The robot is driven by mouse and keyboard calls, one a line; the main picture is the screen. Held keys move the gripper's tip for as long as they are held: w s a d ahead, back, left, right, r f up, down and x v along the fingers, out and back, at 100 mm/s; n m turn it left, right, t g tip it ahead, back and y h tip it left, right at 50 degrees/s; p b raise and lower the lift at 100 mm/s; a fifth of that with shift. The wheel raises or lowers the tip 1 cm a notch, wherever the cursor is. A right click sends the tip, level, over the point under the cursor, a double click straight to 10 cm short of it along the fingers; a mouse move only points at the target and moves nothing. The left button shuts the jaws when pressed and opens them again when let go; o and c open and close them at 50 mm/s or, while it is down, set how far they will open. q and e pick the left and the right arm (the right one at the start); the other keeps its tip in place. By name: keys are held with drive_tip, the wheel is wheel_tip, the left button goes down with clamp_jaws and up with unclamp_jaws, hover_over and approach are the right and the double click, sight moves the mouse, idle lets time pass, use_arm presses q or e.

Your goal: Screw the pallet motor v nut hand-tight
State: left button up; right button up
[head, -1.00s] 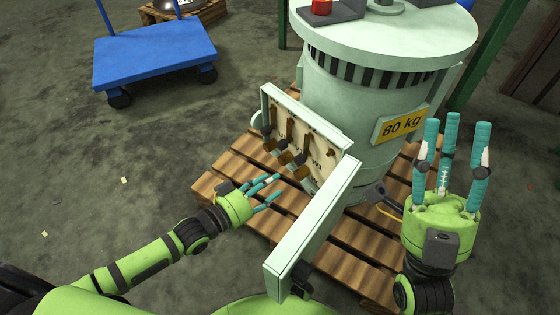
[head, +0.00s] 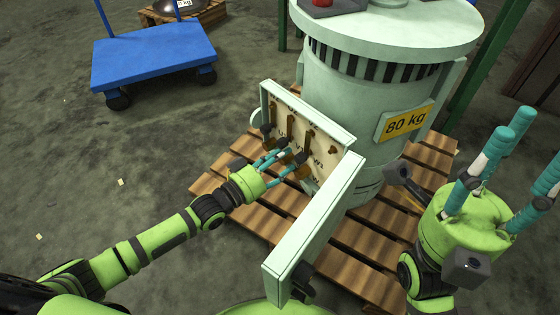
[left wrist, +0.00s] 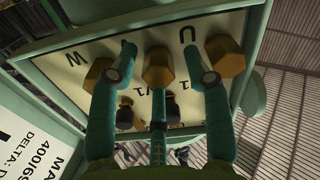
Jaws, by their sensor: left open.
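The pale green motor (head: 340,88) stands on the pallet, with its open terminal box (head: 306,118) facing my left arm. In the left wrist view the v nut (left wrist: 158,68), a brass hex nut, sits on the terminal board between the nuts near the letters W and U. My left gripper (head: 283,157) is at the board; its fingers are open around the v nut, with two tips (left wrist: 159,58) to either side and the third finger below. Whether they touch the nut cannot be told. My right gripper (head: 525,148) is open and empty, fingers up, right of the motor.
The wooden pallet (head: 390,235) lies under the motor. A blue cart (head: 155,55) stands at the back left.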

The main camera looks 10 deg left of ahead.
use_arm(q)
clamp_jaws()
